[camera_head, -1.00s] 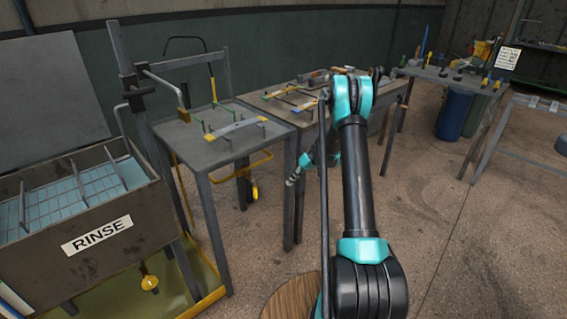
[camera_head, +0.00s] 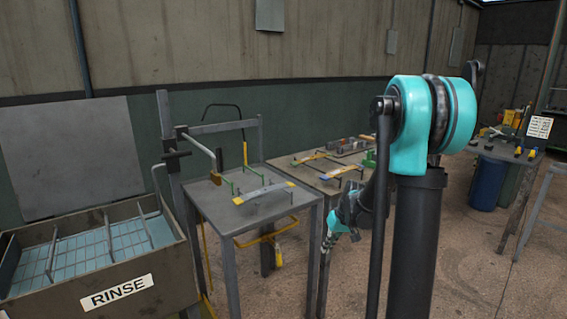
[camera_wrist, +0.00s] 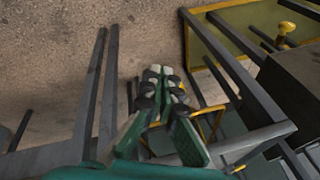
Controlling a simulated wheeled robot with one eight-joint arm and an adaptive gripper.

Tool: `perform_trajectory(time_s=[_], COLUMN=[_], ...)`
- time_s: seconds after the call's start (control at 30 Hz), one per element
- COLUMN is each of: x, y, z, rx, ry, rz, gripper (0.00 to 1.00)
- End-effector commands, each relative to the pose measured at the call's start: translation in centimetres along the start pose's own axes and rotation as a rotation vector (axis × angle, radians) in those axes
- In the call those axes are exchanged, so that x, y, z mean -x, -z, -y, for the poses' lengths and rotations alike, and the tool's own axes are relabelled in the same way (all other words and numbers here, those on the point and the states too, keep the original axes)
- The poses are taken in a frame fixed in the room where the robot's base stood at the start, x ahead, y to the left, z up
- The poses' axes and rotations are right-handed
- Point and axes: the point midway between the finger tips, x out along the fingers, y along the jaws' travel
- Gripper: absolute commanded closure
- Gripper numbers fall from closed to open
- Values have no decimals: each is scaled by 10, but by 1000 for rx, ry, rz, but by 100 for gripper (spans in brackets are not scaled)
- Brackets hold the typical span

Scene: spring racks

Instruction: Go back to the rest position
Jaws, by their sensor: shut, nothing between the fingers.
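My gripper (camera_wrist: 163,84) shows in the wrist view with its fingers together and nothing between them. In the head view my gripper (camera_head: 326,250) hangs beside my teal and black arm, to the right of the small metal table and apart from it. The arm is folded, with its elbow raised at the right of the head view.
A rinse tank (camera_head: 95,271) stands at left, its yellow-edged tray (camera_wrist: 208,62) below. A workbench (camera_head: 303,172) with racks stands behind the small table. Table legs (camera_wrist: 90,90) are close around my gripper in the wrist view. Open floor (camera_head: 475,255) lies at right.

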Motion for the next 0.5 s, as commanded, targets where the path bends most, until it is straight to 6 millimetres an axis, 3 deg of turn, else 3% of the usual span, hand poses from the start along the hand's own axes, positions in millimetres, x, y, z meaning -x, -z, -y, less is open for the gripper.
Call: perform_trajectory(time_s=[0.2,0.5], x=[30,50], y=[-65,-155], z=[15,24], rx=[-53,-118], ry=[-94,-215], rz=[-32,-94], gripper=[100,100])
